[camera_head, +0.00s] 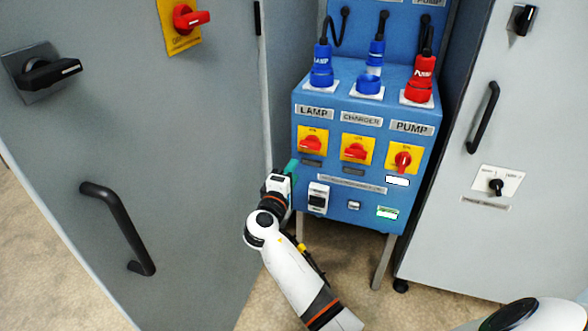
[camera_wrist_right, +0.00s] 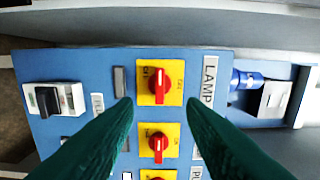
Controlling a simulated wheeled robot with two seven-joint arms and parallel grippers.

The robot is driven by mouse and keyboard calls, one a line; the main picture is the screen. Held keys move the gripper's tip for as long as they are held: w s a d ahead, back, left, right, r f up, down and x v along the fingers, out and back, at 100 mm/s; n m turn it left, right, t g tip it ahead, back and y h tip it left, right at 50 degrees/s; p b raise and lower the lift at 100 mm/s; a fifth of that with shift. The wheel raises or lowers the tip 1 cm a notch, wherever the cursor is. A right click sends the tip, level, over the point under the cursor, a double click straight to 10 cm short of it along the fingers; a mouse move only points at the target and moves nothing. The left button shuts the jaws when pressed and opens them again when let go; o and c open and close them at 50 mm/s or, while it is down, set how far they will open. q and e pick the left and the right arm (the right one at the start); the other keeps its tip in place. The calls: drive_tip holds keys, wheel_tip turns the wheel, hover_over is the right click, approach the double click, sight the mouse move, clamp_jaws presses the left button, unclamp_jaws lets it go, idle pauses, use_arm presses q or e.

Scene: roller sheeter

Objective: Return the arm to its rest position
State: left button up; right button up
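My right gripper (camera_head: 291,168) is in front of the left edge of the blue control box (camera_head: 342,201), near the LAMP switch (camera_head: 312,142). In the right wrist view its two dark green fingers (camera_wrist_right: 158,104) are apart with nothing between them. They point toward the LAMP switch (camera_wrist_right: 159,85), a red knob on a yellow plate. Its knob lies sideways in the head view. The CHARGER switch (camera_head: 356,150) also lies sideways, and the PUMP switch (camera_head: 403,161) stands upright. Whether the fingers touch the box is unclear. My left gripper is not in view.
A grey cabinet (camera_head: 180,130) with a black handle (camera_head: 122,229) stands close on the left. Another grey cabinet (camera_head: 440,220) stands on the right. Blue plugs (camera_head: 321,66) and a red PUMP plug (camera_head: 421,77) stand on the box top. Floor shows below the box.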

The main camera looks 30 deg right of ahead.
idle(0.7)
